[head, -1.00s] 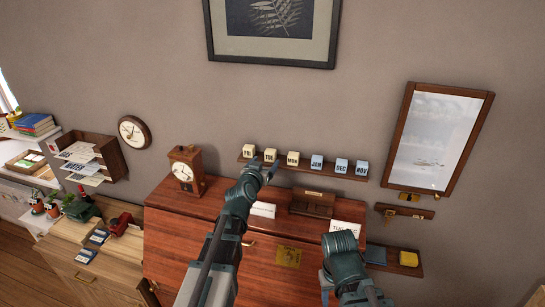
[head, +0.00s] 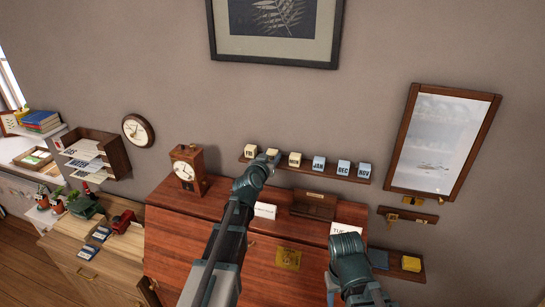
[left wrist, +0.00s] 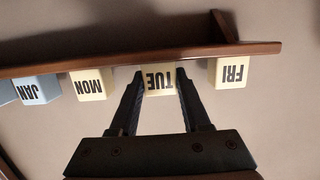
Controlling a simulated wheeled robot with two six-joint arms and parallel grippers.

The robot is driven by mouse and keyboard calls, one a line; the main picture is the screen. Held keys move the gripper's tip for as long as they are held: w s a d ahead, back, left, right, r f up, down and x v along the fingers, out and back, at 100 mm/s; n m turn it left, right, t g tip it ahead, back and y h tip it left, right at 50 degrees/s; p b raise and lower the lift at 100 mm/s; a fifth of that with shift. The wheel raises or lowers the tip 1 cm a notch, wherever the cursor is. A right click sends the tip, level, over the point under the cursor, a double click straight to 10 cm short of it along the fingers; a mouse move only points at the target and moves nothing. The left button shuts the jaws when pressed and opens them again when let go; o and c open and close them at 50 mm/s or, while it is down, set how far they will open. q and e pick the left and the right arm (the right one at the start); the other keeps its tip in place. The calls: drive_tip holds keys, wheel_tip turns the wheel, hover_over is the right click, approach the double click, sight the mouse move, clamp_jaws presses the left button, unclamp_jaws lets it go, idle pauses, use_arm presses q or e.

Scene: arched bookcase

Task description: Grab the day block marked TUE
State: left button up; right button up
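The cream TUE block (left wrist: 159,82) sits on the wall shelf and appears upside down in the left wrist view. In the head view the TUE block (head: 272,152) shows just above my left gripper (head: 268,160). In the left wrist view my left gripper's fingers (left wrist: 160,76) stand on either side of the TUE block, close to its sides. They look open around it; firm contact cannot be made out. My right arm shows at the lower right of the head view, but its gripper cannot be seen.
The FRI block (left wrist: 230,73) and MON block (left wrist: 91,85) flank TUE with small gaps. Blue month blocks, including JAN (head: 319,163), stand farther right on the shelf (head: 306,170). A clock (head: 187,168) and small drawer box (head: 314,204) stand on the desk below.

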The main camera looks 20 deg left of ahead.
use_arm(q)
clamp_jaws()
